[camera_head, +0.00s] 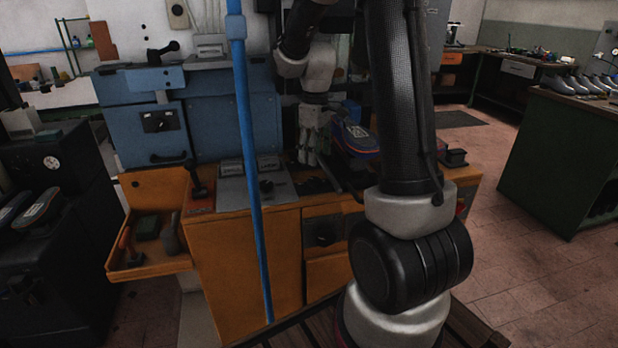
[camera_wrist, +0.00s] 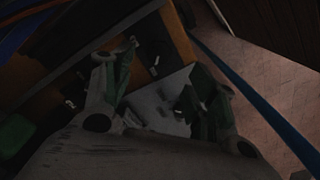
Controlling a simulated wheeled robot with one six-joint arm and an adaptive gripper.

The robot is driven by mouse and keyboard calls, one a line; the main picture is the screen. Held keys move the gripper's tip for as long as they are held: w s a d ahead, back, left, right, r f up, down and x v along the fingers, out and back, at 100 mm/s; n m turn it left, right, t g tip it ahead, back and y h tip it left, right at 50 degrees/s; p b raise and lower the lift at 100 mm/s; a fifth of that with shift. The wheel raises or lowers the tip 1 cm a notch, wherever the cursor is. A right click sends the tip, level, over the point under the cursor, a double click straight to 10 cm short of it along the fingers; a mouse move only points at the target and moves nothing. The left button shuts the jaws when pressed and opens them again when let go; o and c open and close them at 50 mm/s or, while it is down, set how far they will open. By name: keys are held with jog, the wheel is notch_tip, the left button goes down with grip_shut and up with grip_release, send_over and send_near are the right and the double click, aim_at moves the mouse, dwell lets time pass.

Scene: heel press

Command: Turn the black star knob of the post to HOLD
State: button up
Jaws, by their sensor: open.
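A black knob (camera_head: 266,187) sits on a grey sloped panel (camera_head: 236,192) on top of the orange cabinet. Two small labelled plates stand at the panel's back edge; their words are too small to read, so I cannot tell the knob's setting. My gripper (camera_head: 309,152) points down over the cabinet top, to the right of and behind the knob in the head view, apart from it. In the wrist view my gripper (camera_wrist: 165,75) has its two fingers spread, with a grey plate (camera_wrist: 160,104) below between them. Dark shapes near the right finger are too dim to identify.
A blue upright pole (camera_head: 245,120) crosses in front of the panel. A red-based lever (camera_head: 198,183) stands left of it. A blue and dark shoe-like item (camera_head: 358,140) lies right of my gripper. An open orange drawer (camera_head: 150,265) juts out at left. Blue machine housing (camera_head: 215,110) stands behind.

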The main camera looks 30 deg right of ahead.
aim_at(314, 179)
notch_tip(314, 179, down, 8)
jog(key=shift+w+f, duration=0.15)
dwell(0.3)
jog(key=c, duration=1)
